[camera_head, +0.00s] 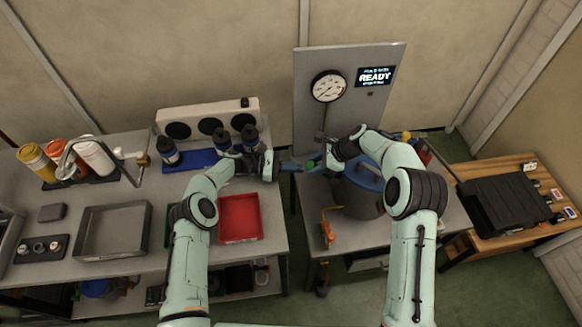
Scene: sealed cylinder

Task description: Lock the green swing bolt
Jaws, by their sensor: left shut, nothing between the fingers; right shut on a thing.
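The sealed cylinder (358,203) is a grey vessel with a blue lid (366,173), standing on the right-hand bench and partly hidden by my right arm. The green swing bolt (315,160) shows as a small green patch at the cylinder's left rear side. My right gripper (322,163) is shut on it, and the fingers hide most of it. My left gripper (292,167) is shut and empty, pointing right, just left of the green bolt. Whether its tips touch the bolt is too small to tell.
An orange handle (327,226) sticks out at the cylinder's front left. A gauge (328,86) and a READY display (375,77) are on the panel behind. The left bench carries a red tray (240,218) and a grey tray (112,231). A black case (512,206) lies right.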

